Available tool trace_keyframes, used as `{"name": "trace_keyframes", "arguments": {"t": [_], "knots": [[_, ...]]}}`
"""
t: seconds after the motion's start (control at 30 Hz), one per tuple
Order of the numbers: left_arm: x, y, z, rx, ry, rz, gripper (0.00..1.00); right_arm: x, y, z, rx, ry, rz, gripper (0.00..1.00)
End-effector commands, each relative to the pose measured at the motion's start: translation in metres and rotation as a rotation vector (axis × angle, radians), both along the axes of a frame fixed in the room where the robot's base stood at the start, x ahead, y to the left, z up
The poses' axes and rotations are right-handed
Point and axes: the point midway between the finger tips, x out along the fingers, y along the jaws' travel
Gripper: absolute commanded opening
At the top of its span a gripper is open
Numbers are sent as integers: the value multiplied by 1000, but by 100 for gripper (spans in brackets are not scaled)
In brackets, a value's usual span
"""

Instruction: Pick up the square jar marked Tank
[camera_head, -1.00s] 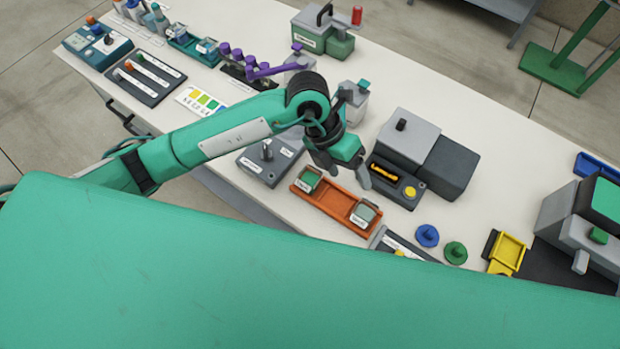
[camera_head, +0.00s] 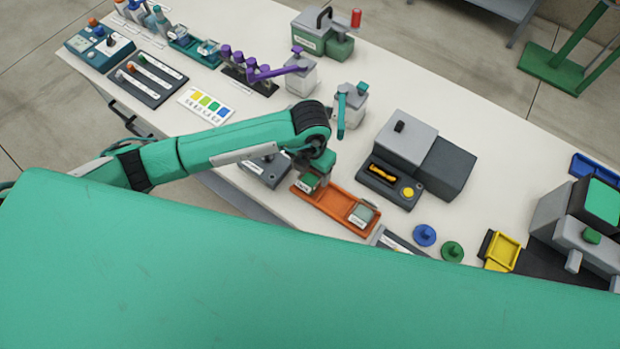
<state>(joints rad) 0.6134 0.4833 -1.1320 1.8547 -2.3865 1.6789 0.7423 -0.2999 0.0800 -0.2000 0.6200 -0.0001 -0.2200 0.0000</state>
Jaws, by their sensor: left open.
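Two small square jars stand in an orange tray (camera_head: 332,207) on the bench. The left jar (camera_head: 308,184) has a green top and a white label. The right jar (camera_head: 362,214) has a grey-green top and a white label. The label lettering is too small to read surely, so I cannot tell which jar is marked Tank. My left gripper (camera_head: 318,174) is open, right at the left jar and partly hiding it. I cannot tell whether its fingers touch the jar. My right gripper is not in view.
A grey device with a dark front panel (camera_head: 390,184) stands right of the tray. Blue (camera_head: 425,235) and green (camera_head: 452,251) discs lie to the right.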

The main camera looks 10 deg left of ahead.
Motion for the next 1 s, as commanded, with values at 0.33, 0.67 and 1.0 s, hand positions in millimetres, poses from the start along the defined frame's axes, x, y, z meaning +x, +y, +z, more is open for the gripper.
{"name": "trace_keyframes", "arguments": {"t": [0.33,0.67,1.0], "knots": [[-5,0,-43,-1,4,1,71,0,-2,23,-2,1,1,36],[-5,0,-50,-2,1,-1,65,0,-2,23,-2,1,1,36],[-5,0,-49,-2,1,-1,20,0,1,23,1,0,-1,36]]}}
